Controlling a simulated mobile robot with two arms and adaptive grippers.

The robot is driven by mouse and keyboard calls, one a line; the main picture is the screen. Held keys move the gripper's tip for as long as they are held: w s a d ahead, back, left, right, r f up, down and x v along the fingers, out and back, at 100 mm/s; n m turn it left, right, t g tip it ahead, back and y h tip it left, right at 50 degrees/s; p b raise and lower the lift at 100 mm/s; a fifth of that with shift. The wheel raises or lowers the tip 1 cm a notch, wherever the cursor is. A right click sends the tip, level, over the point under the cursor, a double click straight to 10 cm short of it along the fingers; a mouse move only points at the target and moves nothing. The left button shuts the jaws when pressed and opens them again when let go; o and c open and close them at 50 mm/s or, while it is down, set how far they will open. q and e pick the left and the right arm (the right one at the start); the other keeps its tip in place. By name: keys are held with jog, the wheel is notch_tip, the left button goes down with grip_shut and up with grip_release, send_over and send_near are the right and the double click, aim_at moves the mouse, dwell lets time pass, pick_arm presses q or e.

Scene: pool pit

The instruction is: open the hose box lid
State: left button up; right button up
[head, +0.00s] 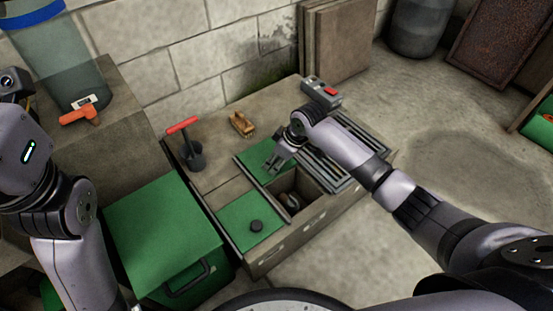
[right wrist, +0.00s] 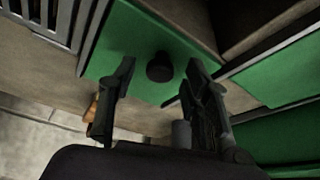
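A green box (head: 160,230) with a closed flat green lid and a black handle (head: 188,281) on its front stands at the lower left in the head view. I cannot tell for certain that this is the hose box. My right gripper (head: 271,166) is over the far green panel of the stone-coloured counter. In the right wrist view, its fingers (right wrist: 161,66) are apart, with the black round knob (right wrist: 160,67) of that green panel (right wrist: 125,50) showing between the tips. I cannot tell whether they touch it. My left arm is at the left; its gripper fingers are out of view.
The counter (head: 215,130) has an open compartment (head: 293,197), a nearer green panel (head: 248,222) with a black knob, and dark grates (head: 345,150). A red-handled tool (head: 187,145), a brush (head: 241,123) and a grey device (head: 321,91) stand on it. Open floor lies to the right.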

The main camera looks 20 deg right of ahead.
grip_shut()
dwell(0.3)
dwell(0.4)
